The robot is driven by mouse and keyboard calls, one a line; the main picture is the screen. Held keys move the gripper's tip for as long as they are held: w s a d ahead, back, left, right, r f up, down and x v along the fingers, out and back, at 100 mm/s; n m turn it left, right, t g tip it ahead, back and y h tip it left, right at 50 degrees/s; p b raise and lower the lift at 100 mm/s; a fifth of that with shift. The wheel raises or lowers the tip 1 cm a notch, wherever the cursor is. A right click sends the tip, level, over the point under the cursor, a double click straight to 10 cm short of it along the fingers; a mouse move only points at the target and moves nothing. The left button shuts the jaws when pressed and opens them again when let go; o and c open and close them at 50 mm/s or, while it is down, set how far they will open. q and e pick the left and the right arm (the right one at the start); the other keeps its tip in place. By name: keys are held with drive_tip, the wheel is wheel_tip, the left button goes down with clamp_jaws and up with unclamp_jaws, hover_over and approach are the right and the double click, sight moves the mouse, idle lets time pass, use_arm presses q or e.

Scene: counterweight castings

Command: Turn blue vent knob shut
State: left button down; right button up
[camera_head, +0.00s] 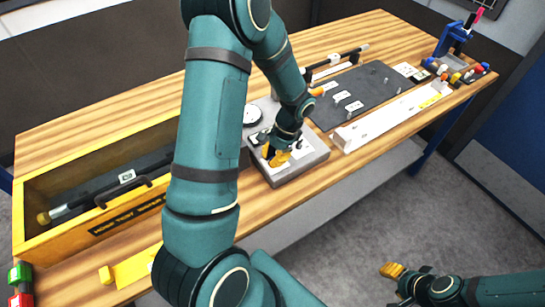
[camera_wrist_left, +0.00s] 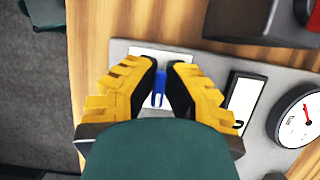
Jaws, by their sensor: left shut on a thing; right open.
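The blue vent knob (camera_wrist_left: 158,88) shows in the left wrist view between the fingertips of my left gripper (camera_wrist_left: 166,80). The knob sits on a white plate on a grey panel (camera_wrist_left: 122,52). My left gripper's yellow fingers are closed in on it from both sides. In the head view, my left gripper (camera_head: 276,155) reaches down onto the grey panel (camera_head: 310,160), and the knob is hidden there. My right gripper (camera_head: 390,270) is open and empty at the lower right, over the floor, away from the table.
A round gauge (camera_wrist_left: 298,118) with a red needle is on the panel beside the knob. A yellow-edged wooden case (camera_head: 90,205) stands left. A dark mat (camera_head: 365,92), a white rail (camera_head: 390,118) and a blue stand (camera_head: 453,42) lie right.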

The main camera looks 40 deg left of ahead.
use_arm(q)
drive_tip(key=c, duration=1)
unclamp_jaws()
drive_tip(key=shift+c, duration=0.2)
drive_tip(key=v, duration=1.2)
